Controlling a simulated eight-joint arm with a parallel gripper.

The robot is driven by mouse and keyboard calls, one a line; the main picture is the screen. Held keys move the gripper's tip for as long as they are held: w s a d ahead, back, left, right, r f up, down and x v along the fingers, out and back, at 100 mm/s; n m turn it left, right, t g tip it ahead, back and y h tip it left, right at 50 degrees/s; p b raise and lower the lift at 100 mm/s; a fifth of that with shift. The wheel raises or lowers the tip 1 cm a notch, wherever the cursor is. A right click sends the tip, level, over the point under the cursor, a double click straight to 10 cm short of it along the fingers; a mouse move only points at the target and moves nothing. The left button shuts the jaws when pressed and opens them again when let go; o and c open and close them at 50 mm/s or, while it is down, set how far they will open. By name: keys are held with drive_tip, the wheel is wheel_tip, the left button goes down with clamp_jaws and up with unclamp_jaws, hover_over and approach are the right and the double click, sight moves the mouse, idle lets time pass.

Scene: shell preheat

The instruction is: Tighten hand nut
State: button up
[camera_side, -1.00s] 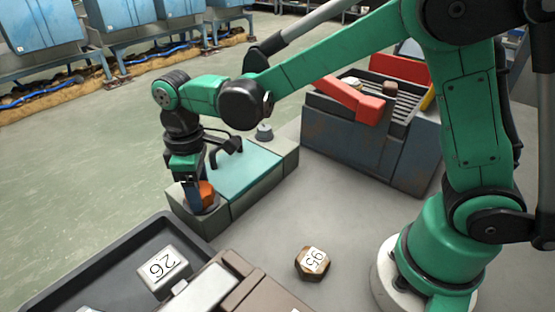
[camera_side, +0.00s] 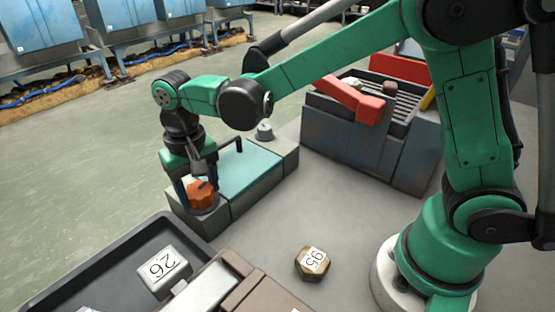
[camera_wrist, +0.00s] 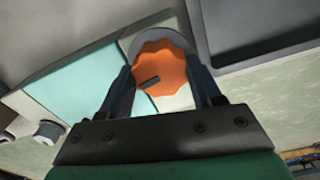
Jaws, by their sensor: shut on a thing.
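The orange hand nut (camera_side: 201,194) sits on a round grey base at the near left end of the fixture with the teal plate (camera_side: 243,168). My gripper (camera_side: 198,196) points down over it, with one finger on each side. In the wrist view the lobed orange nut (camera_wrist: 161,72) shows a dark slot or bar on its face. The two dark fingers of my gripper (camera_wrist: 163,84) stand on either side of it, shut on its rim. The base under the nut is partly hidden.
A dark tray (camera_side: 95,262) with a block marked 26 (camera_side: 164,271) lies at the near left. A hex block marked 95 (camera_side: 312,263) rests on the bench. A grey machine with a red lever (camera_side: 350,98) stands behind. Bench between them is clear.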

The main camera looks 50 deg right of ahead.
sight(199, 189)
drive_tip(key=shift+m, duration=1.1)
drive_tip(key=o, duration=1.3)
drive_tip(key=shift+r, duration=2.8)
